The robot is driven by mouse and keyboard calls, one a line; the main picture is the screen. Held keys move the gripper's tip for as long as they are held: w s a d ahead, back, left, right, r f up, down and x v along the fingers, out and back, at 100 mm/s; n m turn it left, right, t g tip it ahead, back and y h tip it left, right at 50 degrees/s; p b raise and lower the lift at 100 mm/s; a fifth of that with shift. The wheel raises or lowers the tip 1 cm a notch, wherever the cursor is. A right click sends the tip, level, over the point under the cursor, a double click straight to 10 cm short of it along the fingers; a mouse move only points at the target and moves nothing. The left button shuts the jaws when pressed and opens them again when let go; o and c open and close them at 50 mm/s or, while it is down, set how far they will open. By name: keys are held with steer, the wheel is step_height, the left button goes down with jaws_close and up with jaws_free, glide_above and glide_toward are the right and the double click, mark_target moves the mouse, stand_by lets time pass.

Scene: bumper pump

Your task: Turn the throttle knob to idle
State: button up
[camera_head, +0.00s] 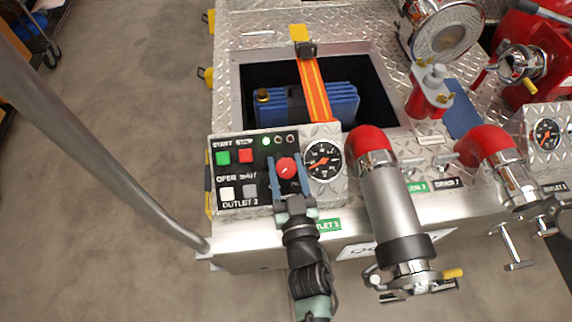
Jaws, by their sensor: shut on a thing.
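The throttle knob (287,168) is a round red knob with a pale pointer mark, on the black control panel (262,190), just left of the round gauge (323,161). My gripper (288,166) reaches up from below, with one blue-grey finger on each side of the knob. It is shut on the knob. The knob's face shows between the fingers; its sides are partly hidden by them. Any idle label around the knob is too small or hidden to read.
Green, red, white and grey buttons (223,158) lie left of the knob. A red-and-silver outlet pipe (385,195) stands close on the right. A metal rail (110,140) crosses the left. An open bay with a blue hose pack (335,105) lies behind the panel.

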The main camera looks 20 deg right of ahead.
jaws_close()
steer(key=shift+r+n+y+p, duration=0.3)
steer(key=shift+n+p, duration=0.1)
steer(key=shift+p, duration=0.7)
steer(key=n+y+p, duration=0.1)
steer(key=p, duration=0.1)
steer(key=shift+f+p, duration=0.15)
steer(key=shift+p, duration=0.15)
steer(key=shift+d+f+y, duration=0.1)
steer(key=shift+y, duration=0.2)
steer(key=o, duration=0.9)
jaws_free()
steer(key=shift+s, duration=0.1)
